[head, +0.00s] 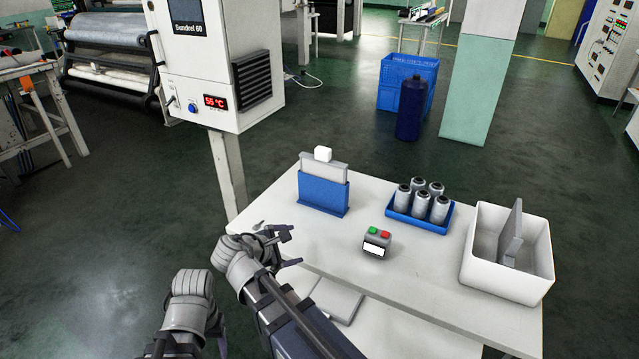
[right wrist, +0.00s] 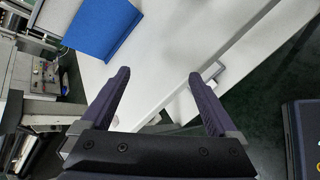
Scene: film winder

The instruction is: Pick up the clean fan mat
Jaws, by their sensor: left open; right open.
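The clean fan mat (head: 323,166) appears to be the light grey panel with a white block-shaped tab (head: 323,153) on top. It stands upright in a blue holder (head: 322,194) at the back left of the white table, its lower part hidden. The holder also shows at the top left of the right wrist view (right wrist: 103,28). My right gripper (head: 296,246) is open and empty over the table's left edge, in front of the holder and apart from it. My left gripper (head: 190,345) is open, low at the left, off the table; no object shows in it.
On the table (head: 430,273) are a button box (head: 376,242), a blue tray (head: 419,222) with several silver cylinders, and a white bin (head: 506,281) holding a grey panel (head: 511,234). A white cabinet (head: 215,60) on a post stands behind left. Table space between holder and button box is clear.

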